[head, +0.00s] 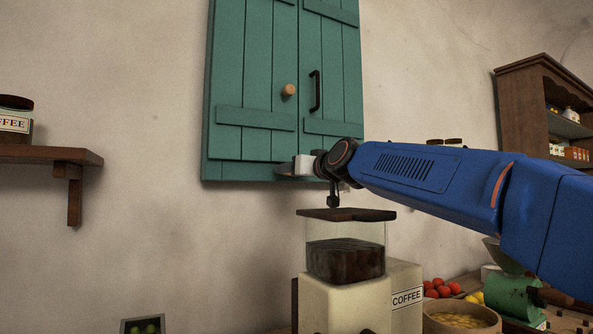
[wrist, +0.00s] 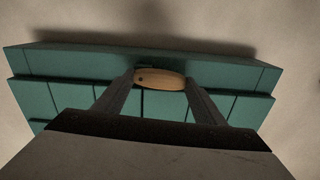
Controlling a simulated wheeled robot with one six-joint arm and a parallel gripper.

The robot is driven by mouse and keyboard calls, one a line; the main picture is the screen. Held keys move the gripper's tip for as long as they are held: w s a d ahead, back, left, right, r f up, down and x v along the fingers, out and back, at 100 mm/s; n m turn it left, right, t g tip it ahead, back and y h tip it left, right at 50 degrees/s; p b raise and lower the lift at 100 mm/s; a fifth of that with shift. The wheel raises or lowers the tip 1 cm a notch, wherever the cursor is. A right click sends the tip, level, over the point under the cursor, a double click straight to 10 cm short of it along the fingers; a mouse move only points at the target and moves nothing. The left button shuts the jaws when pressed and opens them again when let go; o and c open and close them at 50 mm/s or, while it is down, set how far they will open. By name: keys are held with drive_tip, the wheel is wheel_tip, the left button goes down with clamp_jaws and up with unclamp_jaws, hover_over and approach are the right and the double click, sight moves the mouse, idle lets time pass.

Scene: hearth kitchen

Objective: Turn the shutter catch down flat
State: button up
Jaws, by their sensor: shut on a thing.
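The green shutters (head: 255,85) hang on the wall in the head view, with a round wooden knob (head: 289,90) and a dark bar handle (head: 315,91). My gripper (head: 290,169) is at their lower edge. The wrist view shows the wooden catch (wrist: 160,78), a light oblong piece lying crosswise at the shutters' bottom edge (wrist: 60,62). The fingers of my gripper (wrist: 160,82) are at its two ends, shut on it. In the head view the catch is hidden by my gripper.
A coffee grinder (head: 345,300) with a dark-lidded hopper (head: 345,245) stands just below my gripper. A wall shelf (head: 45,155) with a coffee jar (head: 14,120) is at the left. A bowl (head: 462,320) and a brown cabinet (head: 520,100) are at the right.

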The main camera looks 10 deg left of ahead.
drive_tip(key=shift+f+n, duration=0.25)
drive_tip(key=shift+n, duration=0.25)
drive_tip(key=o, duration=1.5)
drive_tip(key=shift+s+r, duration=0.1)
drive_tip(key=v, duration=1.7)
drive_tip(key=shift+d, duration=0.2)
